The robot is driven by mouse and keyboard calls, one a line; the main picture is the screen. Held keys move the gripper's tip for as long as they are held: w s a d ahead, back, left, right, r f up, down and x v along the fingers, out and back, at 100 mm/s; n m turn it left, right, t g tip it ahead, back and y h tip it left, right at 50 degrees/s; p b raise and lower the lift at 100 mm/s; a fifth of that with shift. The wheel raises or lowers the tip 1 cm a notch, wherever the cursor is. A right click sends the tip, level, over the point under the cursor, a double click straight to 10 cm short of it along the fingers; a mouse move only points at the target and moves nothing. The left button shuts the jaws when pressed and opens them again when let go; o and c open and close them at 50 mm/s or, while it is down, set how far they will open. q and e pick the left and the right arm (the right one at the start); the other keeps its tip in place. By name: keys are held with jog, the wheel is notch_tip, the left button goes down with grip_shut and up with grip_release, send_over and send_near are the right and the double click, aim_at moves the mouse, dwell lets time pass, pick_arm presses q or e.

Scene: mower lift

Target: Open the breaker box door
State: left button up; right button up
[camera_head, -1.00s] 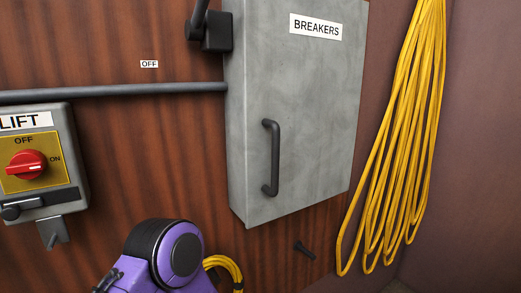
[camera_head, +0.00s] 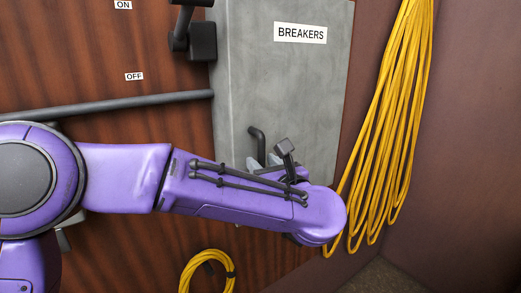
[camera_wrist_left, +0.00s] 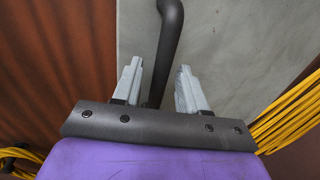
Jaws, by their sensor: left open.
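The grey breaker box (camera_head: 300,90) with its BREAKERS label hangs on the wood wall, and its door looks shut. Its dark bar handle (camera_head: 257,142) shows only at the top in the head view; my left arm hides the rest. My left gripper (camera_head: 264,161) is at the handle, mostly hidden behind my purple wrist. In the left wrist view the two pale fingers of my left gripper (camera_wrist_left: 159,85) are spread apart. The dark handle (camera_wrist_left: 168,45) runs down between them, nearer the left finger; I cannot tell whether it touches. My right gripper is not in view.
A dark lever switch (camera_head: 197,40) is mounted at the box's upper left. A grey conduit (camera_head: 120,104) runs along the wall. Yellow cable (camera_head: 390,120) hangs at the right of the box, close to my wrist. Another yellow coil (camera_head: 207,272) is below my arm.

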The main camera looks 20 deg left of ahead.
pick_arm(q)
jog(key=shift+x, duration=0.8)
jog(key=shift+w, duration=0.15)
grip_shut()
